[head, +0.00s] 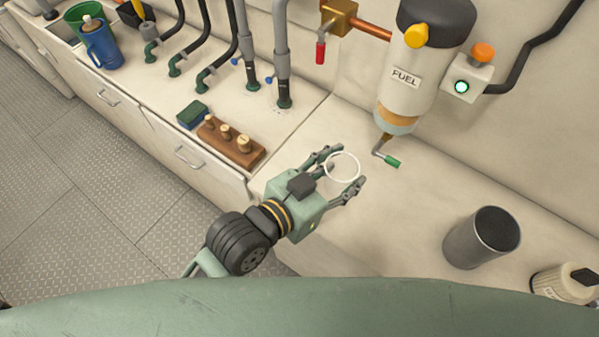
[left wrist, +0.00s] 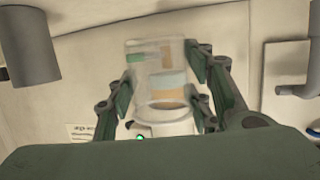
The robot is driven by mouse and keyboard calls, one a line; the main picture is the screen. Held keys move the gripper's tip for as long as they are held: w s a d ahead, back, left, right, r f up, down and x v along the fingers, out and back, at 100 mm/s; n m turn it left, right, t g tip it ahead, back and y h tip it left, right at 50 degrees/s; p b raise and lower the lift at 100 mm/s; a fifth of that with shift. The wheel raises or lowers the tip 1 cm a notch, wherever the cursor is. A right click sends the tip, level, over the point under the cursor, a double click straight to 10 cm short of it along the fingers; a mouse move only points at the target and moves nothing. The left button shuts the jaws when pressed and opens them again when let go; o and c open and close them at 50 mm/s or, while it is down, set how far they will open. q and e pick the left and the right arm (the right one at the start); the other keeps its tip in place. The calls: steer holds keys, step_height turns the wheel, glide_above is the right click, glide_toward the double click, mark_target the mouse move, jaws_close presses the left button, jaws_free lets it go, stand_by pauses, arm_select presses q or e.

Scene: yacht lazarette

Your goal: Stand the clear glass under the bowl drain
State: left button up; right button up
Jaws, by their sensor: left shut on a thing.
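The clear glass (head: 343,168) shows in the head view mainly as a pale round rim. My left gripper (head: 340,178) is shut on it, with fingers on both sides. In the left wrist view the glass (left wrist: 158,75) sits between my left gripper's fingers (left wrist: 165,85). The fuel filter (head: 406,75) is on the wall, with an amber bowl (head: 396,123) at its bottom. The bowl drain (head: 387,157) has a green-tipped lever. The glass is left of the drain in the head view, apart from it. My right gripper is not in view.
A grey metal cup (head: 482,237) and a cream bottle (head: 563,284) stand at the right. A wooden block with pegs (head: 231,142) and a green sponge-like block (head: 192,115) lie left. Pipes rise behind. Bare counter (head: 420,205) lies below the drain.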

arm_select(q)
steer(key=w+a+f, duration=0.2)
steer(key=w, duration=0.1)
steer(key=w+a+f, duration=0.2)
steer(key=w+a, duration=0.1)
steer(key=w+a+f, duration=0.2)
steer(key=f, duration=0.1)
steer(key=shift+w+a+p, duration=0.3)
steer(key=shift+w+a, duration=0.1)
steer(key=shift+f+p, duration=0.3)
steer(key=shift+f, duration=1.5)
steer(key=shift+f, duration=0.15)
steer(key=o, duration=1.3)
